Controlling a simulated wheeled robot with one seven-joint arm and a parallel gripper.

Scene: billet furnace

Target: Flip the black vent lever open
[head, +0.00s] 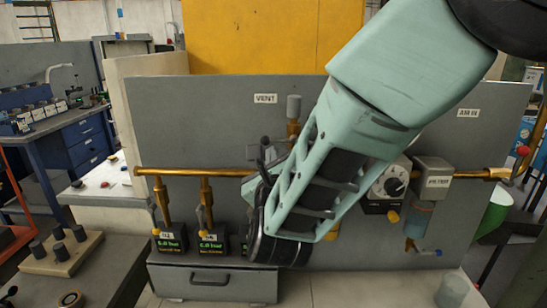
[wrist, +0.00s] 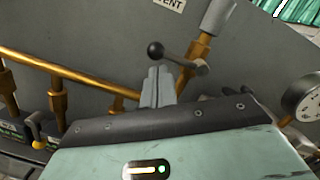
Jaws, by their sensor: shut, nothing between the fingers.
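The black vent lever (wrist: 178,57) shows in the wrist view, with a round black knob at its left end and its other end at the brass vent pipe (wrist: 196,50). It lies across the pipe, sloping slightly down to the right. My gripper (wrist: 158,76) is shut and empty, its grey fingers just below the knob and left of the pipe. I cannot tell whether the fingertips touch the lever.
A horizontal brass pipe (head: 190,171) with two yellow-handled valves runs left of my wrist. A dial gauge (head: 388,184) and a filter unit (head: 433,180) are mounted to the right. A drawer (head: 212,284) is below.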

